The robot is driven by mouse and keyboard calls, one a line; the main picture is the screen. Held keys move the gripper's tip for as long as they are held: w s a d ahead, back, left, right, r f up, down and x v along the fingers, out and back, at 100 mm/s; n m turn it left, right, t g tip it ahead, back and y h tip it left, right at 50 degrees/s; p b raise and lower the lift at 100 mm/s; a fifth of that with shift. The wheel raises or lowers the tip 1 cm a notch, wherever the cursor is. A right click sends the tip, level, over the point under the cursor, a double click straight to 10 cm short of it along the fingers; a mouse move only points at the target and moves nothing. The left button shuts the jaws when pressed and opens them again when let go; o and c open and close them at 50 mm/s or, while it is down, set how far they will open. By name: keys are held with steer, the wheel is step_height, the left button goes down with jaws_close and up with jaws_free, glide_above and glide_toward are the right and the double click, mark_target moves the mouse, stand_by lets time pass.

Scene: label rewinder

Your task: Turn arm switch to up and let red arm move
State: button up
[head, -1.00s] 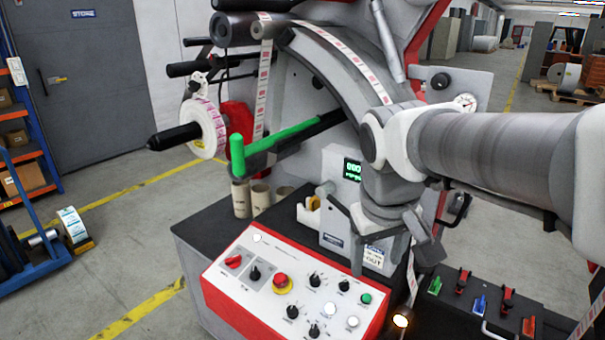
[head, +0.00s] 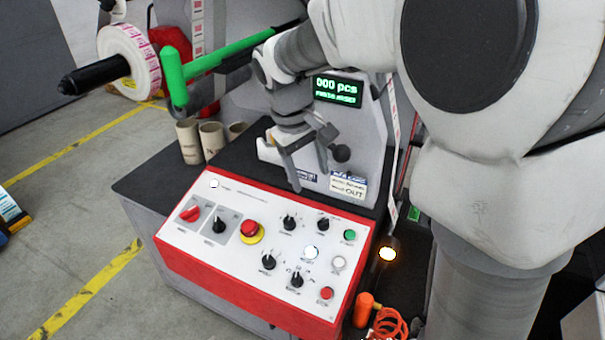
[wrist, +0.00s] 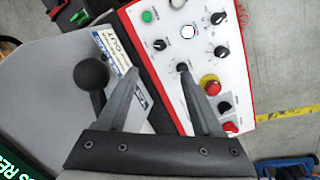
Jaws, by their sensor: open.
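The control panel (head: 250,250) has a white face and red sides. At its left are a red rotary switch (head: 190,214) and a black switch (head: 218,223); the small labels are unreadable, so I cannot tell which is the arm switch. In the wrist view, that black switch (wrist: 224,107) lies beyond my right fingertip. My gripper (head: 311,179) is open and empty, above the panel's back edge, apart from both switches. In the wrist view my gripper (wrist: 158,69) has fingers spread toward the panel. A red part (head: 174,50), possibly the red arm, is partly hidden behind the label roll (head: 140,58).
A red emergency stop (head: 250,228) and several knobs stand right of the switches. A ball-ended lever (head: 340,153) is close beside my gripper. A green bar (head: 172,75) and cardboard cores (head: 211,137) stand at the back left. Air above the panel is clear.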

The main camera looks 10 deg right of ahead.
mark_target(322, 221)
steer(key=b+x, duration=0.2)
steer(key=x, duration=1.3)
steer(key=shift+f, duration=0.15)
jaws_close()
